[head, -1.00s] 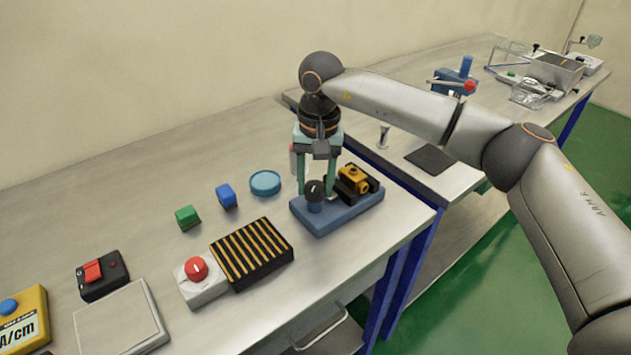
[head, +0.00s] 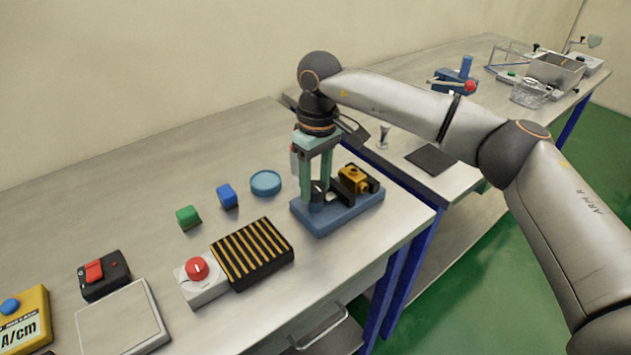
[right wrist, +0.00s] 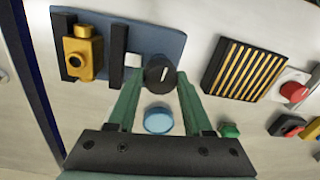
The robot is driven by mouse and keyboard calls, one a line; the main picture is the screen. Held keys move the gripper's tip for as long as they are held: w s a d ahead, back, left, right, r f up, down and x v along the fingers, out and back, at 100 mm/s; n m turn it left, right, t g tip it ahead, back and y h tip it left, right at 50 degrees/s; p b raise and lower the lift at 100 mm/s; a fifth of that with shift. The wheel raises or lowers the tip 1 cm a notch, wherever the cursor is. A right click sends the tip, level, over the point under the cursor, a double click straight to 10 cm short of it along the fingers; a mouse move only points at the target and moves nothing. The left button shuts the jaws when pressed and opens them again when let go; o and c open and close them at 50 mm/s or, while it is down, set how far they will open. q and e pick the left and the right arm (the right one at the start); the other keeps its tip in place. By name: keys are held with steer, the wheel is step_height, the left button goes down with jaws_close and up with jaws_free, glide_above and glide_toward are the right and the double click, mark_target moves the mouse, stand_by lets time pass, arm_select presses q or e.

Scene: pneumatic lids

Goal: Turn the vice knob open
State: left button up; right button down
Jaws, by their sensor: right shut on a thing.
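The vice (head: 340,217) is a blue base at the table's right corner; it also shows in the right wrist view (right wrist: 178,48). Its dark round knob (head: 316,197) stands at the left end; its white mark shows in the right wrist view (right wrist: 160,74). A yellow block (head: 354,179) sits between two black jaws, with a gap to the jaw nearer the knob in the right wrist view. My right gripper (head: 319,190) points down and is shut on the knob, one green finger on each side. My left gripper is not in view.
A light blue disc (head: 265,182), a blue block (head: 227,196) and a green block (head: 188,217) lie left of the vice. A black-and-gold striped block (head: 252,253) and a red knob on a white box (head: 197,269) are in front.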

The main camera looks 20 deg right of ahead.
mark_target(316, 184)
steer(key=shift+n, duration=0.6)
steer(key=shift+c, duration=1.6)
jaws_free()
steer(key=shift+r, duration=0.1)
step_height(316, 184, up, 8)
steer(key=shift+w+d+f, duration=0.1)
step_height(316, 184, up, 5)
steer(key=p, duration=0.3)
steer(key=shift+d+f+p, duration=0.1)
steer(key=shift+f+p, duration=0.1)
steer(key=shift+p, duration=0.1)
